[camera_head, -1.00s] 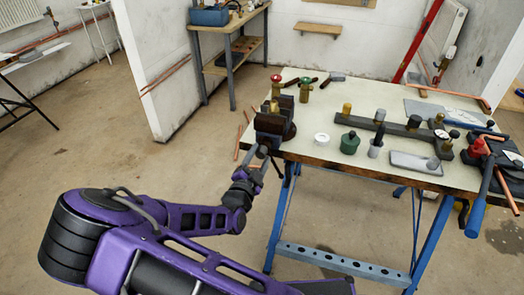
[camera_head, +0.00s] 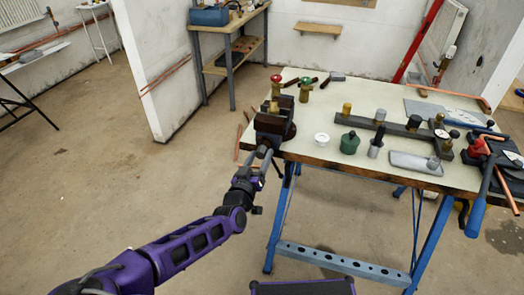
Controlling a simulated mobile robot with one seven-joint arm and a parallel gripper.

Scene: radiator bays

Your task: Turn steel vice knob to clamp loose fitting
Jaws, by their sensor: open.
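The dark vice (camera_head: 272,124) is fixed at the left front corner of the workbench. Its steel knob is at the front of the vice, low and close to my gripper, and is mostly hidden there. A brass fitting (camera_head: 274,104) stands at the vice jaws; I cannot tell how tightly it sits. My gripper (camera_head: 262,160) is open, just in front of and below the vice, with its fingers pointing up toward the knob. Whether the fingers touch the knob or are around it is too small to tell.
The workbench top (camera_head: 318,122) carries a green-capped valve (camera_head: 305,90), a red-capped valve (camera_head: 277,84), a white tape roll (camera_head: 321,139), a green pot (camera_head: 349,142) and a grey tray (camera_head: 416,162). Blue bench legs (camera_head: 282,220) stand right of my arm. The floor at left is clear.

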